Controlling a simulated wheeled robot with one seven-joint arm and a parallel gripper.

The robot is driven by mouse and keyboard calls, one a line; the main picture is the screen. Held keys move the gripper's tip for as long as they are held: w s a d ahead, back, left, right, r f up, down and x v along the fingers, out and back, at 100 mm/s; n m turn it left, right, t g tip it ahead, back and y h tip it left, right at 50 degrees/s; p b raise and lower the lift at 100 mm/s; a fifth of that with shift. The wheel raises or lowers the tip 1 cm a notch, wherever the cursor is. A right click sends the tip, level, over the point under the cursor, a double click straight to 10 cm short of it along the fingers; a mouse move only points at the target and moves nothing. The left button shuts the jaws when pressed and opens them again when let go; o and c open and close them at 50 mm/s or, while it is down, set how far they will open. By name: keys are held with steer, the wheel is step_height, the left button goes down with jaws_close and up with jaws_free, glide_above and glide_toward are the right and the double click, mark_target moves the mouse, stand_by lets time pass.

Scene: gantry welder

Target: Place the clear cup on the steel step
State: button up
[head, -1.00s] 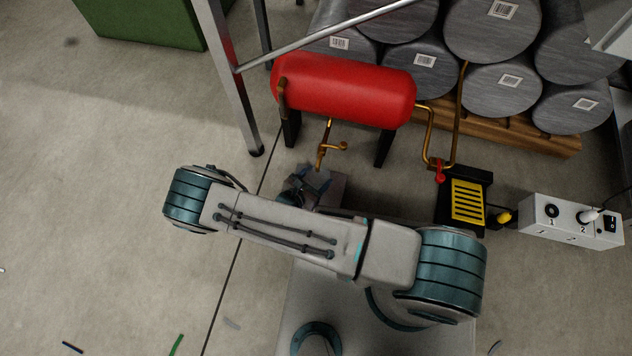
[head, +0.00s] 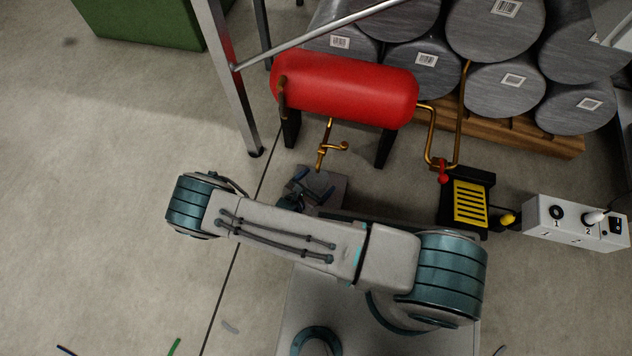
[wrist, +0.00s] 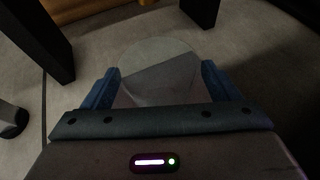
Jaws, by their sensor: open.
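In the wrist view a pale, see-through round shape, which looks like the clear cup (wrist: 160,72), stands between the two blue fingers of my gripper (wrist: 160,90). The fingers are open, one on each side of it; I cannot tell whether either touches it. In the head view my gripper (head: 316,188) is over the small grey steel step (head: 337,184), below the red tank, with its fingers spread. My arm hides part of the step. I cannot make out the cup in the head view, nor tell for sure what its base rests on.
The red tank (head: 345,90) on black legs and its brass tap (head: 328,148) are just beyond the gripper. A yellow-and-black pedal (head: 468,203) and a white switch box (head: 575,222) lie to the right. Grey drums (head: 495,30) are stacked behind.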

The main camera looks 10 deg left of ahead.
steer(key=shift+s+a+r, duration=0.15)
steer(key=shift+s+r, duration=0.1)
steer(key=shift+r, duration=0.05)
steer(key=p+v, duration=0.4)
steer(key=v, duration=0.7)
steer(key=shift+s, duration=0.2)
steer(key=shift+a+r, duration=0.1)
steer(key=w+d+r+m+g+h, duration=0.1)
steer(key=w+d+r+m+g, duration=0.4)
steer(key=r, duration=0.4)
steer(key=w+d+r+m+g, duration=0.25)
steer(key=r+m, duration=0.35)
steer(key=r, duration=0.3)
steer(key=w+d+r+m+g+h, duration=0.1)
steer(key=w+d+r+m+g, duration=0.4)
steer(key=r, duration=0.4)
steer(key=s+d+r+m+y, duration=0.4)
steer(key=d+r+m, duration=0.3)
steer(key=r, duration=0.2)
steer(key=s+d+r+m+t+y, duration=0.1)
steer(key=s+d+r+m+y, duration=0.3)
steer(key=d+r+m, duration=0.3)
step_height(320, 180, up, 2)
steer(key=shift+s+d+r+m, duration=0.25)
steer(key=shift+s+d+m, duration=0.05)
steer(key=shift+s+d, duration=0.45)
